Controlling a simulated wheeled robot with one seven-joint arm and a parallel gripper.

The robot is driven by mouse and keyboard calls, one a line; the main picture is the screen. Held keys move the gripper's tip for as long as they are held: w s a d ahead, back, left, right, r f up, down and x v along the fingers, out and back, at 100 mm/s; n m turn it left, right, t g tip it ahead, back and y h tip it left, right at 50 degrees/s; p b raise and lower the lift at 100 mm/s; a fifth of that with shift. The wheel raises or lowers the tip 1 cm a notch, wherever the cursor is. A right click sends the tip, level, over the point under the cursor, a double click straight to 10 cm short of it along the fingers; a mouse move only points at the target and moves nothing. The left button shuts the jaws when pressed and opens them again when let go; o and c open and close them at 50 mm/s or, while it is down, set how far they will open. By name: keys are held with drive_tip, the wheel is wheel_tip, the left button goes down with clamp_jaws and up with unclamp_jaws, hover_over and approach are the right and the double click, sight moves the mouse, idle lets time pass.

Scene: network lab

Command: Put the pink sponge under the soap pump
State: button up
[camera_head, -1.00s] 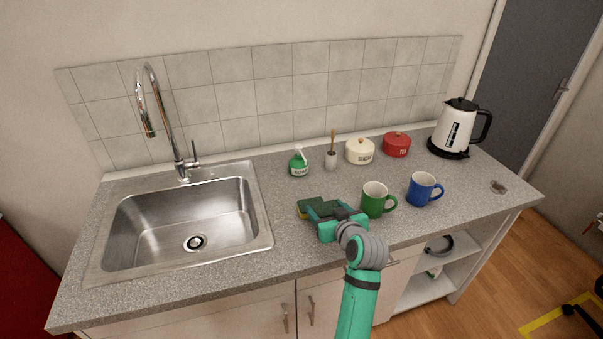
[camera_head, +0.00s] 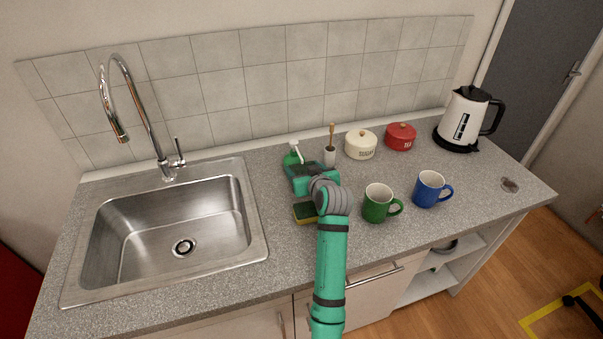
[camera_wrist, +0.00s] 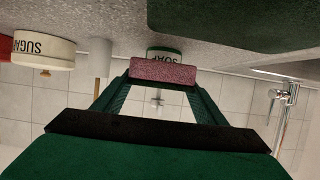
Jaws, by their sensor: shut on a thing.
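The pink sponge (camera_wrist: 163,71) is a speckled pink block held between the two fingers of my gripper (camera_wrist: 161,84) in the wrist view, which is upside down. In the head view my gripper (camera_head: 306,176) covers the sponge, so it is hidden there. The green soap pump (camera_head: 292,157) with a white nozzle stands upright on the counter just beyond my gripper. In the wrist view the labelled soap pump (camera_wrist: 164,53) shows directly behind the sponge, partly covered by it. I cannot tell whether sponge and pump touch.
A yellow-green sponge (camera_head: 305,213) lies on the counter beside my arm. A green mug (camera_head: 377,205) and blue mug (camera_head: 428,190) stand to the right. A brush holder (camera_head: 330,156), sugar pot (camera_head: 361,145) and red pot (camera_head: 400,137) line the back. The sink (camera_head: 165,235) is left.

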drive_tip(key=shift+w+f, duration=0.1)
drive_tip(key=shift+f, duration=0.2)
drive_tip(key=shift+s+a+f, duration=0.15)
drive_tip(key=shift+s+f, duration=0.05)
drive_tip(key=shift+f, duration=0.9)
drive_tip(key=shift+s+a+f, duration=0.1)
drive_tip(key=shift+a+f, duration=0.1)
drive_tip(key=shift+f, duration=0.15)
drive_tip(key=shift+d, duration=0.15)
drive_tip(key=o, duration=1)
drive_tip(key=shift+f, duration=0.1)
